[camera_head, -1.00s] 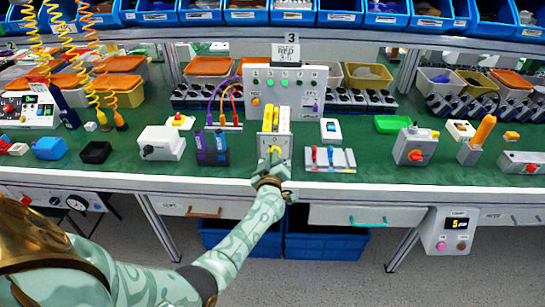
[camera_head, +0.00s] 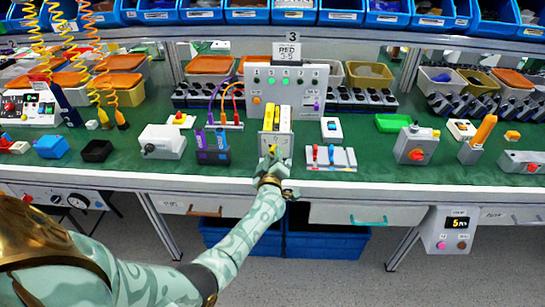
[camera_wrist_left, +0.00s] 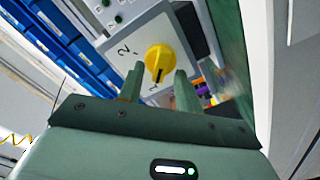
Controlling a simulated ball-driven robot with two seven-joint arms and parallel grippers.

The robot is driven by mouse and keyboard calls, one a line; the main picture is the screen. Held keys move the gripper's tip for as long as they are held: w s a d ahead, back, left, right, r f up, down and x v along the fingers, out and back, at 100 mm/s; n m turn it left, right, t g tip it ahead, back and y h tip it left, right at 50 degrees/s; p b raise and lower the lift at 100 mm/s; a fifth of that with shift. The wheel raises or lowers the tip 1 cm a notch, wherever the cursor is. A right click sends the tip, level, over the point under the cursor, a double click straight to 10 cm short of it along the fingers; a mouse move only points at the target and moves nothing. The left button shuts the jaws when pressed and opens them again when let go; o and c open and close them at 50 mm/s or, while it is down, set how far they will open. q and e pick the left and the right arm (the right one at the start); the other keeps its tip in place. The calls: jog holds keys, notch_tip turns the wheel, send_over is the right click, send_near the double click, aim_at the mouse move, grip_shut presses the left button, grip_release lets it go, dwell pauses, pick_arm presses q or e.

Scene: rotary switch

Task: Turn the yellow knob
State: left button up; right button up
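The yellow knob (camera_wrist_left: 160,63) is on the front face of a light grey switch box (camera_wrist_left: 128,48), with number marks beside it, in the left wrist view. In the head view the box (camera_head: 285,122) stands upright near the bench's front edge, and my gripper hides part of its front. My left gripper (camera_wrist_left: 158,84) is open. Its two fingers point at the knob, one on either side of it in the picture; I cannot tell whether they touch it. The left gripper shows in the head view (camera_head: 273,160) at the box front. My right gripper is not in view.
The green bench (camera_head: 220,180) is crowded. A purple and black block (camera_head: 212,155) stands left of the box, and a panel with red and blue levers (camera_head: 329,158) stands right. A tall grey panel (camera_head: 285,90) is behind it. Blue bins (camera_head: 328,242) are below.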

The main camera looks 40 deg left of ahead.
pick_arm(q)
jog(key=shift+s+d+r, duration=0.1)
jog(key=shift+s, duration=0.1)
jog(key=p+v, duration=0.7)
jog(key=v, duration=0.8)
jog(key=shift+s+d, duration=0.3)
